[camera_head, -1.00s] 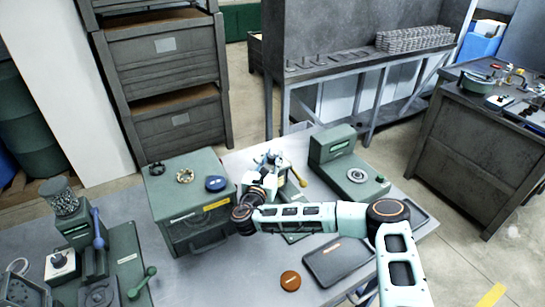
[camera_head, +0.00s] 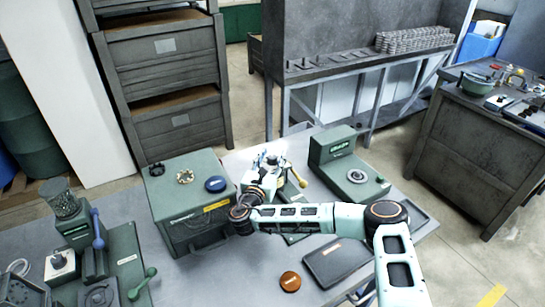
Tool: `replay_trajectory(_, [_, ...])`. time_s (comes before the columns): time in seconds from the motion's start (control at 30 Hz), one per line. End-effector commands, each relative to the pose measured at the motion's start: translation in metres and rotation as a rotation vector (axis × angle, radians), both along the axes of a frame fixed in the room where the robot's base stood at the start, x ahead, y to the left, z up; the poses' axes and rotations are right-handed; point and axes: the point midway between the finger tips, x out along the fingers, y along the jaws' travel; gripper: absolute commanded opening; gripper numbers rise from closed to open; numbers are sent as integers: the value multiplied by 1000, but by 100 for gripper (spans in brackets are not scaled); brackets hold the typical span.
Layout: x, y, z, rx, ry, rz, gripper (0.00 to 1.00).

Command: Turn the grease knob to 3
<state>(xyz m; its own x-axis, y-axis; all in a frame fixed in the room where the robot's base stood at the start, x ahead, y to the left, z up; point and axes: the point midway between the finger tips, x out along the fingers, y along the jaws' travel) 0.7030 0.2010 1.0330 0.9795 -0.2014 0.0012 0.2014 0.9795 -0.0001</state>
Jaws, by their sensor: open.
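My gripper (camera_head: 270,160) is at the back middle of the grey table, over a green machine (camera_head: 297,236) with a yellow-tipped handle (camera_head: 302,183). The jaws are open, and my wrist and forearm hide much of the machine. I see nothing held. No knob labelled grease can be read in this view. A small white box with a dark knob (camera_head: 59,262) stands at the far left of the table, well apart from my gripper. Its markings are too small to read.
A green cabinet (camera_head: 180,200) bearing round parts stands left of my gripper. Another green machine (camera_head: 340,150) stands at right. A dark tray (camera_head: 337,262) and an orange disc (camera_head: 290,281) lie in front. A green lever machine (camera_head: 125,255) is at left.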

Motion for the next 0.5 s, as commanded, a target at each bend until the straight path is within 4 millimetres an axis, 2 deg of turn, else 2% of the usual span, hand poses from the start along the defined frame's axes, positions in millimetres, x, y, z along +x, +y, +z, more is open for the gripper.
replay_trajectory(0.17, [0,0,18,3,-1,0,41])
replay_trajectory(0.5, [0,0,81,4,-1,-1,41])
